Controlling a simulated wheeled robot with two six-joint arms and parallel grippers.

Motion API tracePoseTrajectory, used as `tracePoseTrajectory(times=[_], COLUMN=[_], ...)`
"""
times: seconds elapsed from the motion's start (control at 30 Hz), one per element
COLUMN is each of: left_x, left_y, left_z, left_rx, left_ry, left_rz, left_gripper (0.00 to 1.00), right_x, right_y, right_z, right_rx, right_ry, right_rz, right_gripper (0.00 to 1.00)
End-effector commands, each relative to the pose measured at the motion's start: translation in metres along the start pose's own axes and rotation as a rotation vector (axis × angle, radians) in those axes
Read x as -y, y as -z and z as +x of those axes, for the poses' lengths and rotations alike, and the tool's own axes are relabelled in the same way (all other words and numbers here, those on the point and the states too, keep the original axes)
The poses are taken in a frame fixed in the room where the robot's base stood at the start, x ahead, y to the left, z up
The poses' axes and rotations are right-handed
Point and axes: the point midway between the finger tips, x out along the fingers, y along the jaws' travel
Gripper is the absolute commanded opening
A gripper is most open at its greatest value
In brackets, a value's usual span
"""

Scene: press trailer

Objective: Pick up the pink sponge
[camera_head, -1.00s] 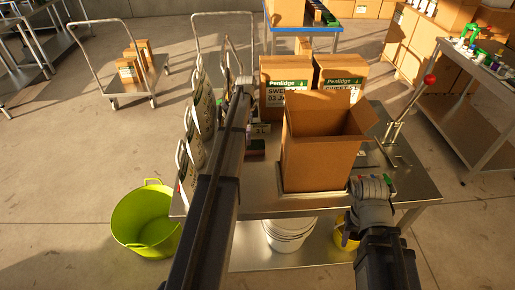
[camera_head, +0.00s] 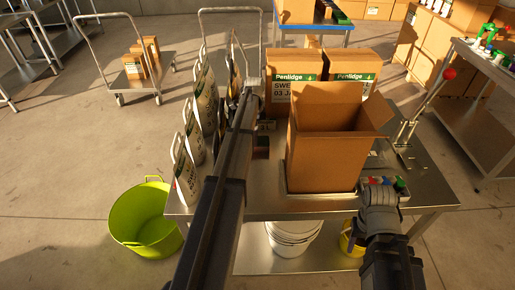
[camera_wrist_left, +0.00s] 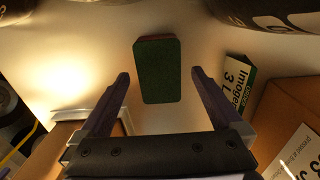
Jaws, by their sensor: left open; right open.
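The sponge (camera_wrist_left: 157,70) lies on the steel table in the left wrist view, a block with a dark green top face and a thin reddish-pink edge at its far end. My left gripper (camera_wrist_left: 160,75) is open, one finger on each side of the sponge and apart from it; nothing is held. In the head view my left arm reaches across the table, and its jaws are hard to make out. My right gripper (camera_head: 384,184) is open and empty near the table's front right edge.
An open cardboard box (camera_head: 327,150) stands right of my left arm, with Penlidge cartons (camera_head: 309,62) behind. White pouches (camera_head: 188,178) line the left side. A press lever (camera_head: 430,100) is at the right. A lime tub (camera_head: 143,222) stands on the floor.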

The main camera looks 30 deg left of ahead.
Motion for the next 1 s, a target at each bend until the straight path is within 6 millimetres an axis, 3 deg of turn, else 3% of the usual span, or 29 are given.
tracePoseTrajectory(times=[0.27,0.63,0.93,1.0], left_x=[0.000,-0.001,-0.001,-0.001], left_y=[0.002,0.010,0.010,0.010], left_z=[0.009,0.051,0.052,0.052], left_rx=[0.000,0.000,0.000,0.000], left_ry=[0.000,0.000,0.000,0.000], left_rz=[0.000,-0.001,-0.001,0.000], left_gripper=[1.00,1.00,1.00,0.94], right_x=[0.001,0.005,0.005,0.005], right_y=[0.001,0.003,0.003,0.003], right_z=[0.009,0.051,0.052,0.051], right_rx=[0.000,0.000,0.000,0.000], right_ry=[0.000,0.000,0.000,0.000], right_rz=[0.000,0.000,0.000,0.000], right_gripper=[0.50,0.50,0.50,0.50])
